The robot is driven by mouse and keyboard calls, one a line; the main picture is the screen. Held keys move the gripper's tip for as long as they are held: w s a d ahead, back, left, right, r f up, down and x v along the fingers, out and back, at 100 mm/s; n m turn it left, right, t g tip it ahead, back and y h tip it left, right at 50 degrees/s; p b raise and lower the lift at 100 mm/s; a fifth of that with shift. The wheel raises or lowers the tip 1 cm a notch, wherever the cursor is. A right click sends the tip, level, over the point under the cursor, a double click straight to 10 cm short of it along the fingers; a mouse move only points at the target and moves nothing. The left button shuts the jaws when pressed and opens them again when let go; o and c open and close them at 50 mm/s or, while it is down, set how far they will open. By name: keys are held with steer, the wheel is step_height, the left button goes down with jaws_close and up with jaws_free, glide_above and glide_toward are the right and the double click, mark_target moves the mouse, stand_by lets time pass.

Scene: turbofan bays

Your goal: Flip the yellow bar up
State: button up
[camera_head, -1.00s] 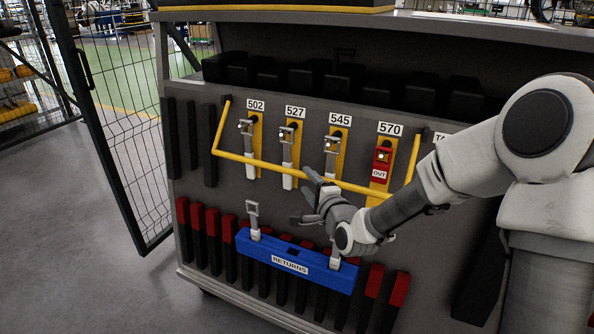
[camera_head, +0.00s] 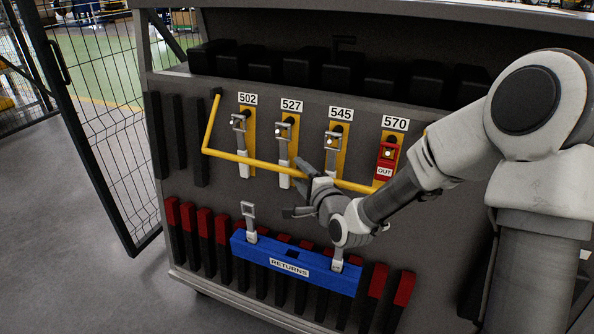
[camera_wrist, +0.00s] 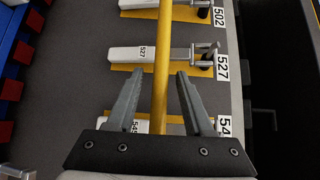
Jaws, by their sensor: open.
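The yellow bar (camera_head: 252,164) is lowered across the front of the panel, in front of the tags under labels 502, 527, 545 and 570. Its left arm (camera_head: 210,128) rises to a pivot at the upper left; its right end is hidden behind my arm. My gripper (camera_head: 298,188) is at the bar's middle, between the 527 and 545 positions. In the wrist view my gripper (camera_wrist: 158,92) is open, with the bar (camera_wrist: 163,60) running between its two fingers. I see gaps on both sides of the bar.
A blue RETURNS tray (camera_head: 262,256) below holds two grey tags. A red OUT tag (camera_head: 386,160) hangs under 570. Black blocks line the shelf above. A mesh gate (camera_head: 105,130) stands at the left, with open floor beside it.

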stand_by(0.3)
jaws_close()
stand_by(1.3)
